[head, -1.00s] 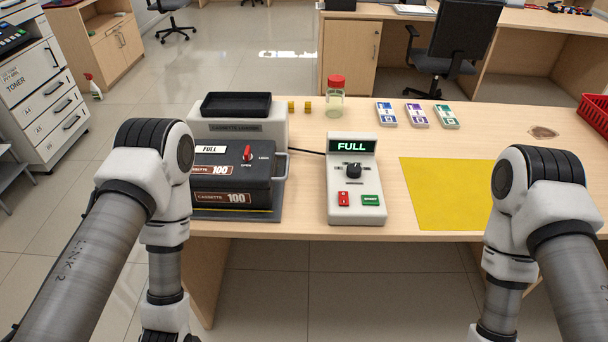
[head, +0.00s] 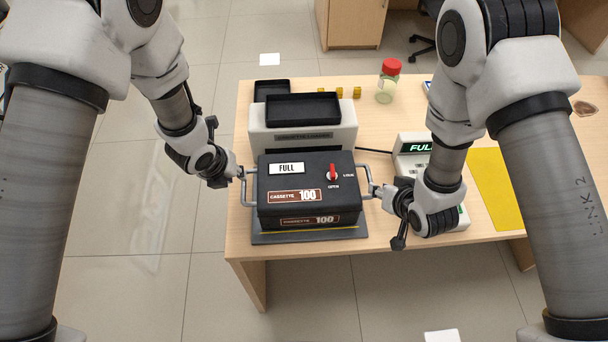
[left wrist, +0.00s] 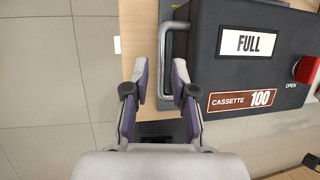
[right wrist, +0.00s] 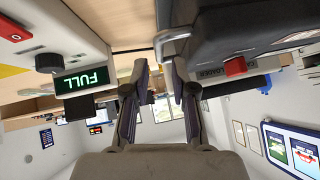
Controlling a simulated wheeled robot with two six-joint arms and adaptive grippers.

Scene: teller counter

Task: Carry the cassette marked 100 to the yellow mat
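The dark cassette (head: 306,205) marked 100, with a FULL label and a red lever, sits on the grey plate of the cassette loader (head: 302,140). It has a metal handle on each side. My left gripper (head: 238,173) is open at the left handle; in the left wrist view the fingers (left wrist: 162,82) stand on either side of the handle bar (left wrist: 164,60). My right gripper (head: 380,192) is open at the right handle; in the right wrist view its fingers (right wrist: 159,78) are apart near that handle (right wrist: 160,42). The yellow mat (head: 492,185) lies to the right, partly hidden by my right arm.
A control box (head: 412,148) reading FULL stands right of the cassette, partly behind my right arm. A red-capped jar (head: 387,82) and small yellow blocks (head: 341,92) stand at the back. A black tray (head: 302,106) tops the loader. The counter's front edge is close.

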